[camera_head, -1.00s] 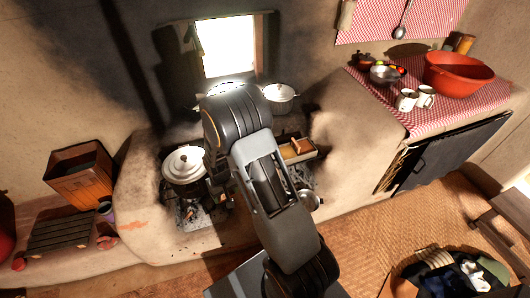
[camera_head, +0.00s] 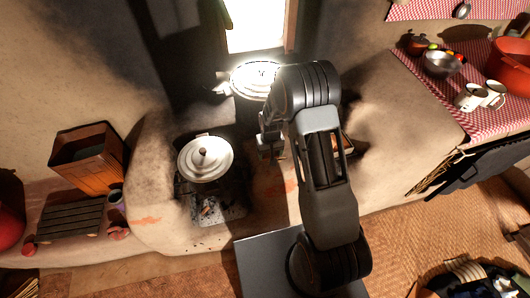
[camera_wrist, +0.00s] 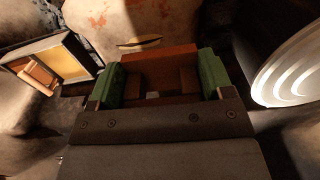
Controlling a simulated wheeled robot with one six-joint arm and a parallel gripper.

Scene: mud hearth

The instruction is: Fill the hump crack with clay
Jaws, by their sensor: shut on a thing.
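In the wrist view, the crack (camera_wrist: 139,42) is a short dark slit with a pale edge on the mud hump (camera_wrist: 175,22), with orange-red smears around it. My gripper (camera_wrist: 160,84) has green finger pads, shut on a reddish-brown block (camera_wrist: 160,60), apparently the clay. The block is below the crack in the picture; whether it touches the hump I cannot tell. In the head view my gripper (camera_head: 268,143) hangs over the hearth between the two pots, beside the orange-marked hump (camera_head: 277,188). The crack cannot be made out there.
A white lidded pot (camera_head: 205,160) stands left of my gripper, another (camera_head: 256,80) behind it. In the wrist view a tray (camera_wrist: 84,52) holding a wooden piece (camera_wrist: 38,76) lies left, and a pale round lid (camera_wrist: 290,70) is close on the right.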

